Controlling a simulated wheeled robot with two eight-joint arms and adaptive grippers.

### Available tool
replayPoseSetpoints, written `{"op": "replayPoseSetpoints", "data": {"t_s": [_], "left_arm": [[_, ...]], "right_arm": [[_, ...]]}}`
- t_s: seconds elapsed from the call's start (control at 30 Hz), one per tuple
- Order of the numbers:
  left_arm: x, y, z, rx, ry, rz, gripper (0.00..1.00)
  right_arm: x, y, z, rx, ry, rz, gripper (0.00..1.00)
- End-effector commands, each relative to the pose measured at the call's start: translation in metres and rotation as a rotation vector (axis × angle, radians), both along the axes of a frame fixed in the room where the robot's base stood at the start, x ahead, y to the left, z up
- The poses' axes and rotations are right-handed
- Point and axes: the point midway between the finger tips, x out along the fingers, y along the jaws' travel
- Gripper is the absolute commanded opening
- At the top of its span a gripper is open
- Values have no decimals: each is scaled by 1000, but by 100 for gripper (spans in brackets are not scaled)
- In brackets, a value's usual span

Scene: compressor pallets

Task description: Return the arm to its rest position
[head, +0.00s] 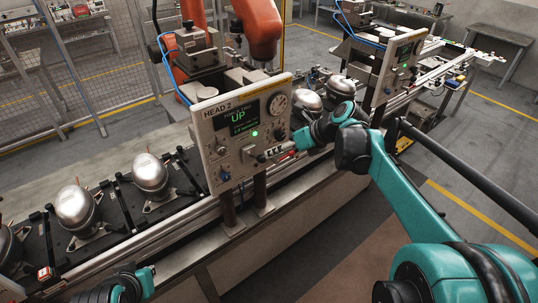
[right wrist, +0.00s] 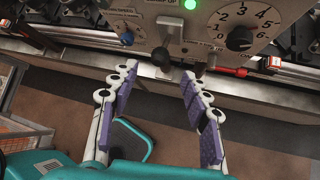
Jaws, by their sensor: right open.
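My right arm (head: 405,195) reaches in from the right to the HEAD 2 control panel (head: 205,120). My right gripper (head: 275,153) is in front of the panel's lower right part. In the right wrist view the right gripper (right wrist: 158,75) is open, its purple-padded fingers apart with nothing between the pads. A black lever knob (right wrist: 161,57) on the panel (right wrist: 150,25) shows just beyond and between the fingertips. Whether the fingers touch it, I cannot tell. The panel display reads UP, and a green lamp (head: 254,134) is lit. Part of my left arm (head: 120,288) shows at the bottom left; its gripper does not show.
Silver compressors (head: 150,176) stand on dark pallets along the conveyor (head: 175,238). A second panel (head: 396,65) stands farther back right. An orange robot arm (head: 262,25) is behind the first panel. The floor (head: 345,262) in front of the conveyor is clear.

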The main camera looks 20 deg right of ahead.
Motion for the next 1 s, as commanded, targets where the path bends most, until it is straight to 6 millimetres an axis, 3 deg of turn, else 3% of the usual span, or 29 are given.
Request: {"op": "replayPoseSetpoints", "data": {"t_s": [0.23,0.73,0.87,1.0], "left_arm": [[0,0,0,0,0,0,0],[0,0,-2,0,0,0,0],[0,0,-15,0,0,0,0],[0,0,-41,0,0,0,0]], "right_arm": [[-12,-10,16,1,0,-1,47],[-14,-8,14,-15,-7,15,47],[-31,4,-5,-150,-72,145,47],[-69,25,-48,-468,-216,470,47]]}}
